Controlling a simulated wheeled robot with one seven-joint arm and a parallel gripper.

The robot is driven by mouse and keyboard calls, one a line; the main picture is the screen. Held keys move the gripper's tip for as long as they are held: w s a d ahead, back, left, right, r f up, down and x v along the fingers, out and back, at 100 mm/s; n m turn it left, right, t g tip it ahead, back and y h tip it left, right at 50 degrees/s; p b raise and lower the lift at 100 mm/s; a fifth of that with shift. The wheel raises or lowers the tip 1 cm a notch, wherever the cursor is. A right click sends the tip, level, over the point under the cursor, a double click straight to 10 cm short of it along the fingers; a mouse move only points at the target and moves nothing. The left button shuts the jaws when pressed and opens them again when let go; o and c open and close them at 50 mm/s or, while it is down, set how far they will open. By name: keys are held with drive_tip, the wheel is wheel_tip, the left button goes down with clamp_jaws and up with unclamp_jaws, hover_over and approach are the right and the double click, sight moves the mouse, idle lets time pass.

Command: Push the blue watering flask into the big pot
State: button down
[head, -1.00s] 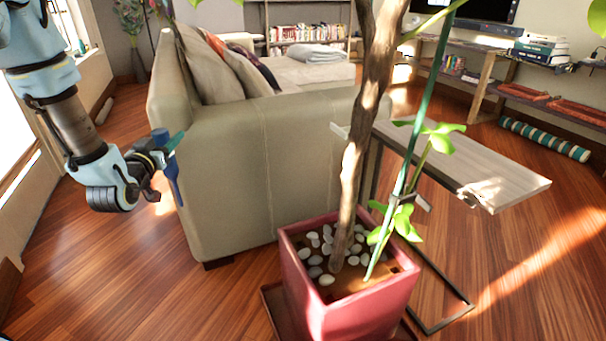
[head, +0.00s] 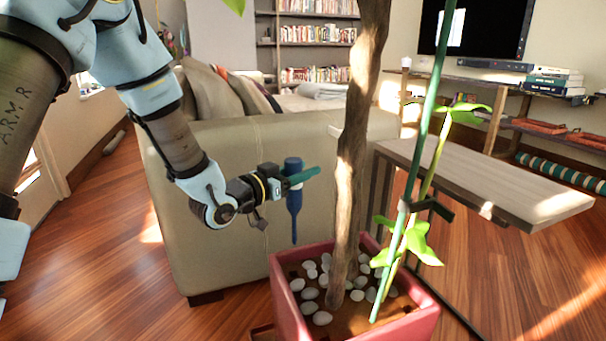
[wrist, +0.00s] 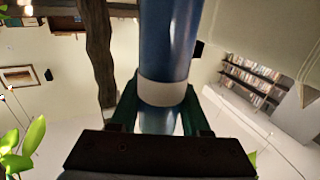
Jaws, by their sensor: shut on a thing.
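The blue watering flask (head: 294,198) hangs upright in the head view, its narrow tip pointing down. My gripper (head: 300,181) is shut on its upper part. The flask also shows close up in the wrist view (wrist: 168,45), with a pale band between the dark fingers (wrist: 160,115). The big pot (head: 290,305) is red and square, with soil and several pale stones around a thick trunk. In the head view the flask's tip is above the pot's back left rim, apart from the soil. How far it is in depth I cannot tell.
The trunk (head: 357,130) rises just right of my gripper. A green stake (head: 420,150) and leafy stem stand further right in the pot. A beige sofa (head: 235,150) is behind, and a wooden side table (head: 480,180) is at the right. Floor is open at the left.

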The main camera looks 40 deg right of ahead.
drive_tip(key=b, duration=0.4)
hover_over(296, 235)
drive_tip(key=d, duration=0.3)
wheel_tip(296, 235, down, 6)
drive_tip(key=shift+w, duration=0.45)
drive_tip(key=shift+a, duration=0.15)
idle(0.6)
drive_tip(key=shift+f+b, duration=0.2)
drive_tip(key=shift+b, duration=0.25)
drive_tip(key=shift+f+b, duration=4.1)
drive_tip(key=shift+f, duration=1.25)
unclamp_jaws()
